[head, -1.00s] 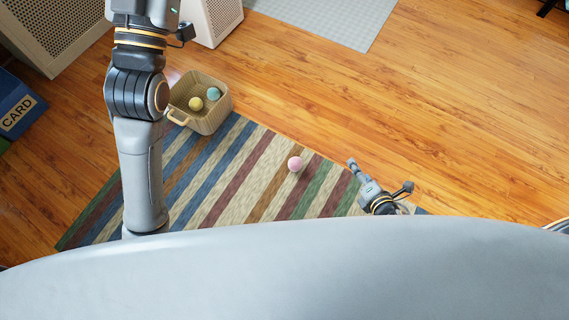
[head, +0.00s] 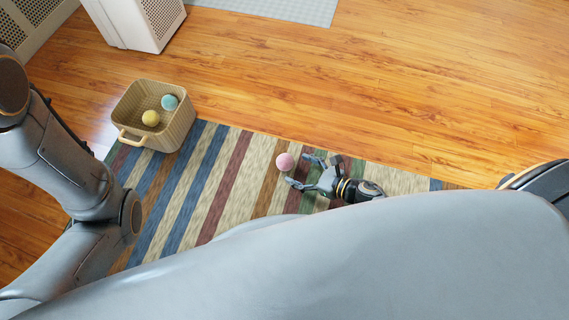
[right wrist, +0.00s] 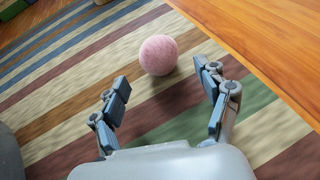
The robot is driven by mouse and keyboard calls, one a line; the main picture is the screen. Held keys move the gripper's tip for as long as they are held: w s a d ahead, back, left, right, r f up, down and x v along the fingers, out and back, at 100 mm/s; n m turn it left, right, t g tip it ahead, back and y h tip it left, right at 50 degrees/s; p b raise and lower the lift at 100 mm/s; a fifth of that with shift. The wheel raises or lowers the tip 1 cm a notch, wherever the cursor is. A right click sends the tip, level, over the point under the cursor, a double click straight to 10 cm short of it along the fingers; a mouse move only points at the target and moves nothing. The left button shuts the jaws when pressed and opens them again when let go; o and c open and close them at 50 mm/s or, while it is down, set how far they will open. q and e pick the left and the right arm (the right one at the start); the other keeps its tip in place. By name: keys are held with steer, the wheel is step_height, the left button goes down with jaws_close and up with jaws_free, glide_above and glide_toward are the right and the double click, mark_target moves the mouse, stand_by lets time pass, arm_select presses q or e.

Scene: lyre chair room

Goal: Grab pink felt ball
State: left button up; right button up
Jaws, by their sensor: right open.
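The pink felt ball (head: 284,162) lies on the striped rug, just left of my right gripper in the head view. My right gripper (head: 298,171) is open, with its fingers pointing at the ball. In the right wrist view the pink ball (right wrist: 158,55) sits just beyond the open fingertips (right wrist: 166,88), roughly between their lines, with nothing held. The ball looks apart from both fingers. My left arm shows at the left of the head view, but its gripper is out of frame.
A woven basket (head: 127,111) holding a yellow ball (head: 150,118) and a teal ball (head: 170,102) stands at the rug's far left corner. A white cabinet (head: 150,22) is behind it. The wooden floor (head: 380,90) beyond the rug is clear.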

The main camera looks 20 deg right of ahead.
mark_target(284, 162)
steer(key=b+x, duration=0.1)
steer(key=x, duration=0.2)
steer(key=b+x, duration=0.1)
steer(key=x, duration=0.2)
steer(key=shift+w+a+r+b, duration=0.15)
steer(key=shift+w+a+b, duration=0.05)
steer(key=shift+w+b, duration=0.15)
steer(key=shift+s, duration=0.1)
steer(key=c, duration=1.1)
